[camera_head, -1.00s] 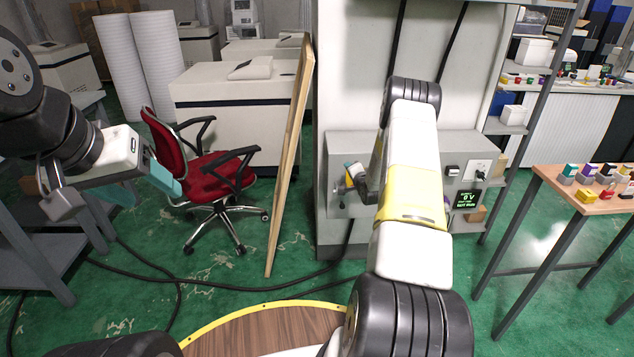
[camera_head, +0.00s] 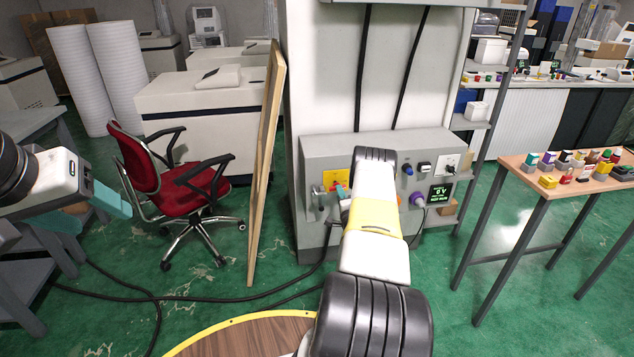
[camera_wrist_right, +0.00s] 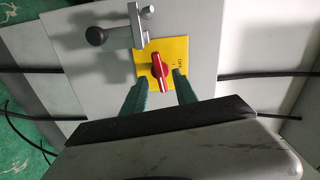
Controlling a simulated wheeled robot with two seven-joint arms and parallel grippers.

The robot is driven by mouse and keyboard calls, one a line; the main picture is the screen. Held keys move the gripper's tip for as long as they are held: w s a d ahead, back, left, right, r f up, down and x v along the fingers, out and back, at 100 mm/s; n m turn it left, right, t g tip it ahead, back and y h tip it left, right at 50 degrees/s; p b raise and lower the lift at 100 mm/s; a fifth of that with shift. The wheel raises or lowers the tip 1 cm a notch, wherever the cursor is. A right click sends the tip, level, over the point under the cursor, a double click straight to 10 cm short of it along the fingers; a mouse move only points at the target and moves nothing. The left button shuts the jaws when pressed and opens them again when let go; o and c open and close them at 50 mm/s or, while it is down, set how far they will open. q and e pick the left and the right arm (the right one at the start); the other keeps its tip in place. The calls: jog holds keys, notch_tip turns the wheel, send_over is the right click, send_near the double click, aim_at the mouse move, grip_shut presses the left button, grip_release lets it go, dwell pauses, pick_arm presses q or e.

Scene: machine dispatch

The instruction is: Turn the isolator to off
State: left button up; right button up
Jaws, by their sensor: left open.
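The isolator is a red rotary knob (camera_wrist_right: 161,70) on a yellow plate (camera_wrist_right: 181,48) marked OFF, seen in the right wrist view. Its grip lies roughly lengthwise in that picture, slightly tilted. My right gripper (camera_wrist_right: 162,83) is open, with its two teal fingers apart on either side of the knob's near end. I cannot tell whether they touch it. My left gripper (camera_head: 103,230) is open and empty at the far left.
A metal bracket (camera_wrist_right: 139,25) and a black-knobbed lever (camera_wrist_right: 96,36) sit close beside the yellow plate. The panel also has a display (camera_head: 439,193) reading 0 V and a socket. A leaning board (camera_head: 265,165) and red chair (camera_head: 180,180) stand left; a table (camera_head: 515,170) stands right.

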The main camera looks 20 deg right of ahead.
jog(key=shift+x, duration=1.3)
grip_shut()
jog(key=shift+f+n, duration=0.1)
jog(key=shift+n, duration=8.3)
